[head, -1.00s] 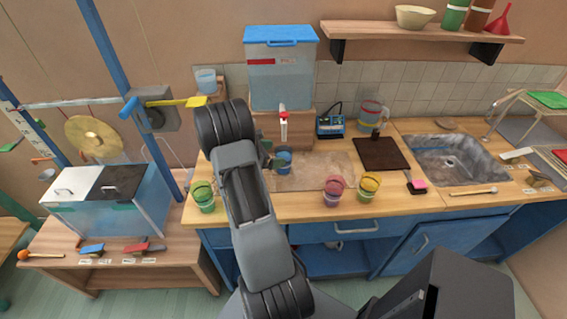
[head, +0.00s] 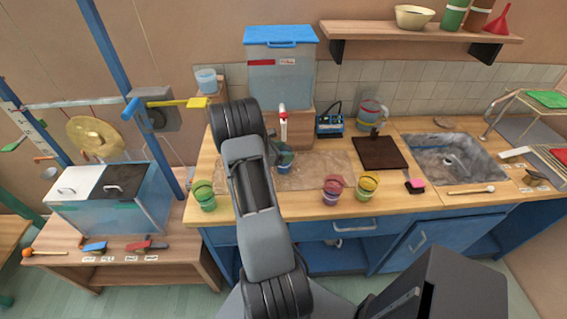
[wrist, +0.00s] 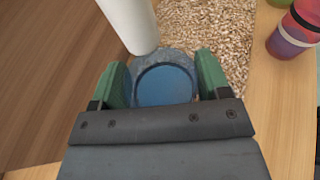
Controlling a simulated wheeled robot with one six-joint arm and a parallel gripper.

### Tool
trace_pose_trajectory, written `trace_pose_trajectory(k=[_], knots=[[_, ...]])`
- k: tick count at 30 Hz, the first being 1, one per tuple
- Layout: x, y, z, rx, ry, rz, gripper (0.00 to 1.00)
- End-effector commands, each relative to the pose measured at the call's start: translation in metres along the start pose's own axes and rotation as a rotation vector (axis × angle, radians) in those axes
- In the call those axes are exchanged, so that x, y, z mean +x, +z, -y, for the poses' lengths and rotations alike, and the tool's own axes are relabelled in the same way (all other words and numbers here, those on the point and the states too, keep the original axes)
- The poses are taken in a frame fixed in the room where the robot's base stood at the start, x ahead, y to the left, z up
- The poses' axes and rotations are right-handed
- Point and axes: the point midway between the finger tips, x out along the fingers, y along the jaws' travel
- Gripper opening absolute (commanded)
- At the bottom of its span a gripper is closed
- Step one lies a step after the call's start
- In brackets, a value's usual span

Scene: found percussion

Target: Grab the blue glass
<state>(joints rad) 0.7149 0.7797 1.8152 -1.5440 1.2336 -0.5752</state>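The blue glass (wrist: 165,86) is upright in the wrist view, seen from above into its open top. The green fingers of my gripper (wrist: 163,82) are open, one on each side of it and close to its sides. I cannot tell whether they touch it. In the head view the glass (head: 284,169) shows only in part, below my gripper (head: 282,154), on the counter under the tap of the clear dispenser. My arm hides the area to its left.
The white tap (wrist: 130,22) hangs close above the glass. A purple-red glass (head: 332,190) and a yellow-red glass (head: 367,184) stand to the right, a green glass (head: 204,195) to the left. A speckled mat (head: 325,170) lies around the spot.

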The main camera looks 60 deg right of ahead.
Motion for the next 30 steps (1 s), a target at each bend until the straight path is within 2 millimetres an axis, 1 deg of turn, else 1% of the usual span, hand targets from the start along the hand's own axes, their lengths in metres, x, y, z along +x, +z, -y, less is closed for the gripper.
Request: trace_pose_trajectory(k=[1,2,15,17,18,19,30], knots=[[0.0000,0.0000,0.0001,0.000,0.000,0.000,0.65],[0.0000,0.0000,0.0001,0.000,0.000,0.000,0.62],[0.0001,-0.0001,0.0003,0.000,-0.001,0.000,0.20],[0.0001,-0.0001,0.0003,0.000,-0.001,0.000,0.15],[-0.0001,0.0007,0.0000,0.001,-0.001,0.001,0.10],[-0.0001,0.0007,0.0000,0.001,-0.001,0.001,0.07],[-0.0008,0.0033,-0.0002,0.002,0.000,0.001,0.07]])
